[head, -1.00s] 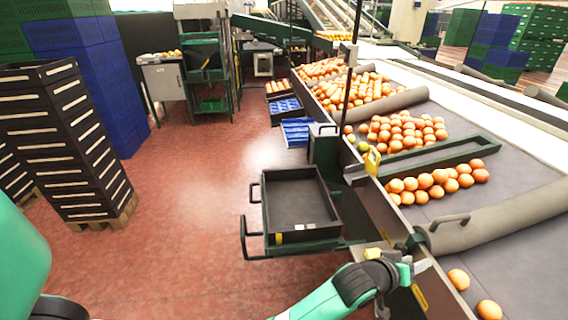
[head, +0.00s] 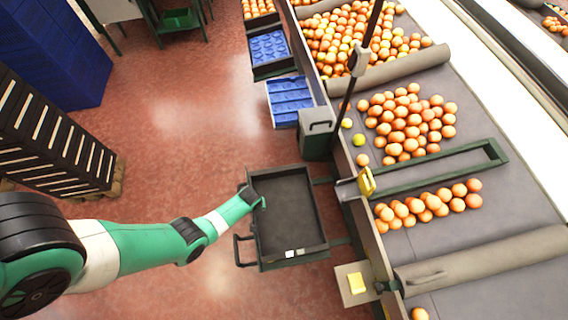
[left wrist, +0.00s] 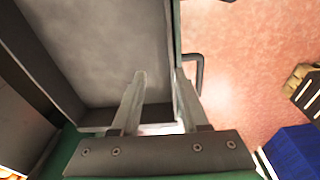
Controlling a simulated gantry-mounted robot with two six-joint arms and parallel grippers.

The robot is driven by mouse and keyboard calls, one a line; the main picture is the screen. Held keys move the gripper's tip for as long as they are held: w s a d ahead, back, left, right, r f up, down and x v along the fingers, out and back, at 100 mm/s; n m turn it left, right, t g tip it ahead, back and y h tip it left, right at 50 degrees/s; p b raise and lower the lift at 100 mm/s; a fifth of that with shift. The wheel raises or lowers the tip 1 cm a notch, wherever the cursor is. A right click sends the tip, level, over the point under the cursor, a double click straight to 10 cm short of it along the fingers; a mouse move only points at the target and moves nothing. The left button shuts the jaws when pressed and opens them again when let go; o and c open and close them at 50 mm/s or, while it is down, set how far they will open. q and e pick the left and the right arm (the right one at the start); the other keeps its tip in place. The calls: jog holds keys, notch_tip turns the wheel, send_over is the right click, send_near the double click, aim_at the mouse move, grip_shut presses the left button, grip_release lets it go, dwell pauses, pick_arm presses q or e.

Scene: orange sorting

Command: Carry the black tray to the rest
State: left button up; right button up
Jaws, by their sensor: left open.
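The black tray (head: 290,212), empty but for small pale marks at its near end, sits on a dark stand beside the conveyor's near side. My left gripper (head: 262,202) is at the tray's left wall. In the left wrist view, the left gripper's fingers (left wrist: 158,85) are apart, over the edge of the tray (left wrist: 90,45). I cannot tell whether they touch the wall. My right gripper is not in view. I cannot tell which thing is the rest.
The conveyor (head: 470,220) with many oranges runs along the right. A roller (head: 490,255) and a green frame (head: 430,172) lie across it. Blue trays (head: 289,100) stand beyond the black tray. Stacked black crates (head: 50,140) stand at left. Red floor lies open between.

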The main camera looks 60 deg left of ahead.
pick_arm(q)
notch_tip(320, 180, up, 4)
jog(key=s+p, duration=0.2)
jog(key=p, duration=0.1)
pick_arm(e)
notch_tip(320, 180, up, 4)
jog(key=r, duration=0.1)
pick_arm(q)
jog(key=f+b, duration=1.2)
jog(key=shift+w+a+f+b, duration=0.2)
jog(key=shift+a+b, duration=0.15)
jog(key=shift+r, duration=0.15)
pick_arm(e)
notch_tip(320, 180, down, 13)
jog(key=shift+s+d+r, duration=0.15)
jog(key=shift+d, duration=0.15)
pick_arm(q)
jog(key=shift+c, duration=0.3)
grip_shut()
